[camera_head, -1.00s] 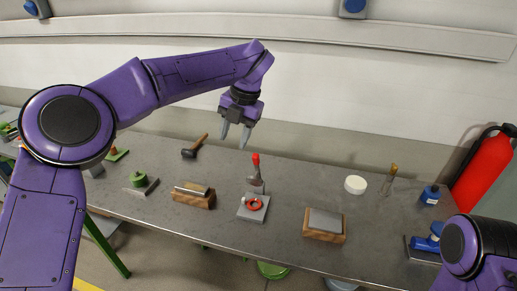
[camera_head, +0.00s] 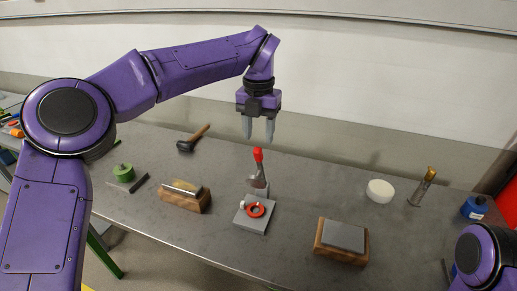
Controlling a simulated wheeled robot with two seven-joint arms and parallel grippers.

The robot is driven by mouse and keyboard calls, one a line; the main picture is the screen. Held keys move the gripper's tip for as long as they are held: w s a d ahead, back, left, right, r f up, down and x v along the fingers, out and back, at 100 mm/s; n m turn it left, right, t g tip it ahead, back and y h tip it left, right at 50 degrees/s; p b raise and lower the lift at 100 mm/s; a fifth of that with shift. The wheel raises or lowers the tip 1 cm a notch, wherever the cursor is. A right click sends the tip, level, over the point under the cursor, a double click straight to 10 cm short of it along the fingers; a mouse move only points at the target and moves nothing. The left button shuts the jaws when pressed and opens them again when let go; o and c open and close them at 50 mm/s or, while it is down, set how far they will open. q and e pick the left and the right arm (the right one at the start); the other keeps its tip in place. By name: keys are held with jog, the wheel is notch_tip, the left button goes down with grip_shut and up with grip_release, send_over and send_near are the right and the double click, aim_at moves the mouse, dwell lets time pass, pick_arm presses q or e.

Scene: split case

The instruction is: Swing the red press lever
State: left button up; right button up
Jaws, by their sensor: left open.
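The red press lever (camera_head: 258,156) stands upright on a small press with a grey base plate (camera_head: 257,224) near the middle of the bench. A red ring (camera_head: 256,210) lies on that plate in front of the lever. My left gripper (camera_head: 259,136) points down with its fingers apart, empty, just above and slightly behind the lever's red tip in the picture. I cannot tell whether it touches the lever; a small gap shows. My right gripper is out of view; only part of my right arm shows at the lower right.
On the grey bench (camera_head: 290,250), a wooden block with a metal bar (camera_head: 185,198) is left of the press. A wooden block with a grey plate (camera_head: 341,240) is to the right. A hammer (camera_head: 192,139), white disc (camera_head: 380,190), brush (camera_head: 423,186) and blue bottle (camera_head: 474,207) lie around.

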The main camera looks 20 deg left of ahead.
pick_arm(q)
notch_tip(320, 180, down, 5)
jog(key=shift+r, duration=0.1)
jog(key=shift+c, duration=0.3)
